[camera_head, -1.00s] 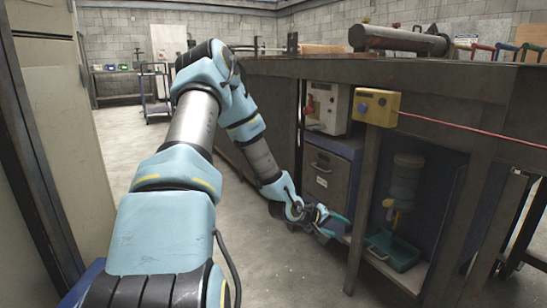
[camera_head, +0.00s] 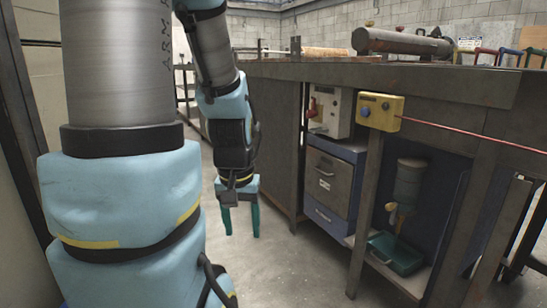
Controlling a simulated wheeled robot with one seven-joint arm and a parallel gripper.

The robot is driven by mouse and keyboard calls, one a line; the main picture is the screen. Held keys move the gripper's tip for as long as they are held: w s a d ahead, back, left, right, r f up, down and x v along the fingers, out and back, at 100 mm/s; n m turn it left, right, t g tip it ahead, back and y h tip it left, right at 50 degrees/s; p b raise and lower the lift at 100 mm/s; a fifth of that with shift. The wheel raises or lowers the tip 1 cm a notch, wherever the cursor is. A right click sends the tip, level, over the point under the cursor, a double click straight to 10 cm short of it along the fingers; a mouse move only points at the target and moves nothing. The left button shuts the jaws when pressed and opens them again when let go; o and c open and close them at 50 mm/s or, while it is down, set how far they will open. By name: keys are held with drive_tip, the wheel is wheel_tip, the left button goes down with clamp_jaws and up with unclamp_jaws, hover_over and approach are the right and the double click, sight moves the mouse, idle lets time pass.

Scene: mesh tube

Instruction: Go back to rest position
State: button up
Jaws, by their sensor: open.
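My gripper (camera_head: 241,222) hangs in front of the left part of the workbench, pointing down at the floor. Its two teal fingers are apart, with nothing between them. It is clear of the bench and left of the grey drawer cabinet (camera_head: 328,178). My arm is folded up close to the camera and fills much of the left side of the view.
The dark workbench (camera_head: 400,78) runs along the right, with a yellow control box (camera_head: 380,111) on its front and a red cable. A green tray (camera_head: 397,253) lies on the lower shelf under a hanging container (camera_head: 408,185). A metal cylinder (camera_head: 400,42) lies on top. Grey floor (camera_head: 275,275) is free below my gripper.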

wheel_tip(320, 180, up, 35)
drive_tip(key=p, duration=3.3)
drive_tip(key=shift+w, duration=0.15)
